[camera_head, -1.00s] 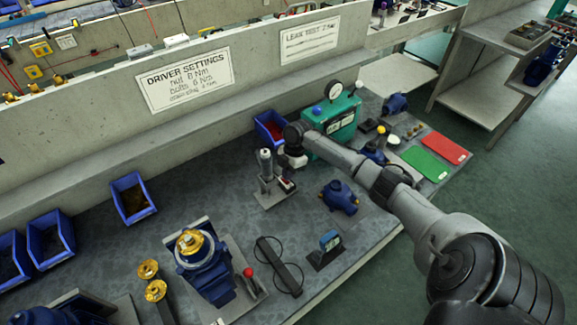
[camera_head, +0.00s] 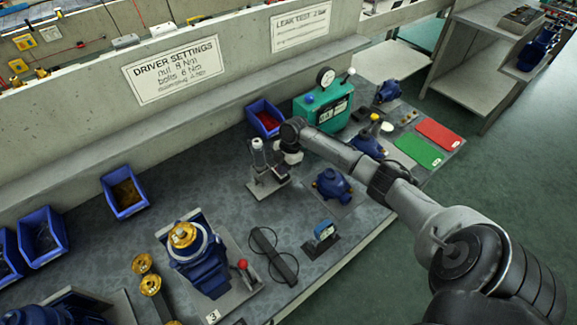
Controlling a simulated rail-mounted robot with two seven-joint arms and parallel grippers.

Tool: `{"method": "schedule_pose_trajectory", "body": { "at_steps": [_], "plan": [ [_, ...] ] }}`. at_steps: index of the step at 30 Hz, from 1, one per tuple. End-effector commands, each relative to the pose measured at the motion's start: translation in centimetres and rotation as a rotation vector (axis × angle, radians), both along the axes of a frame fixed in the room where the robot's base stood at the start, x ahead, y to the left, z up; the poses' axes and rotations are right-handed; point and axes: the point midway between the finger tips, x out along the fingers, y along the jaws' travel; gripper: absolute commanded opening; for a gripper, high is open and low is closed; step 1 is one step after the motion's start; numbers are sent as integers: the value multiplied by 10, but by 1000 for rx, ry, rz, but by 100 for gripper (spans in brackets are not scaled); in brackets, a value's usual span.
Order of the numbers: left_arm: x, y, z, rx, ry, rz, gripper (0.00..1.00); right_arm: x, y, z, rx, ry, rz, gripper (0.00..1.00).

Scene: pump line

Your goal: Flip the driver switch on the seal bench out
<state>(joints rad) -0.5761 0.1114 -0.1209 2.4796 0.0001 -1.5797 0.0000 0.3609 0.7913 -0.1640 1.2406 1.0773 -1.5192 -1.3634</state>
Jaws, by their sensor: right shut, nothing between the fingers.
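A grey upright tool in a stand (camera_head: 257,152), which looks like the driver, stands on the seal bench (camera_head: 215,165) near the middle. A small block sits low on the right side of its stand; a switch cannot be made out clearly. My right arm reaches in from the right, and its gripper (camera_head: 283,163) points down just right of the upright tool, over that block. The gripper is shut and empty. Whether it touches the block or stand cannot be told. My left gripper is not in view.
A red-filled blue bin (camera_head: 264,118) and a green tester (camera_head: 322,105) stand behind. A larger pump (camera_head: 197,262) is at front left. Open bench lies left of the stand.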

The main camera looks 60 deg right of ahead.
Motion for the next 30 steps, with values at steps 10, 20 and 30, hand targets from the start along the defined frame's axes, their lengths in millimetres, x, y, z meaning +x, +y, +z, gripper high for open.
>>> {"method": "schedule_pose_trajectory", "body": {
  "at_steps": [10, 20, 30],
  "plan": [
    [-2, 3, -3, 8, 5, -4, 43, 6, -2, 2, 1, -1, -1, 0],
    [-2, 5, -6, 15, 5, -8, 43, 14, -5, 6, 0, 1, -1, 0],
    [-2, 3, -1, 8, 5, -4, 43, 14, -5, 9, 0, 1, -1, 0]
  ]
}}
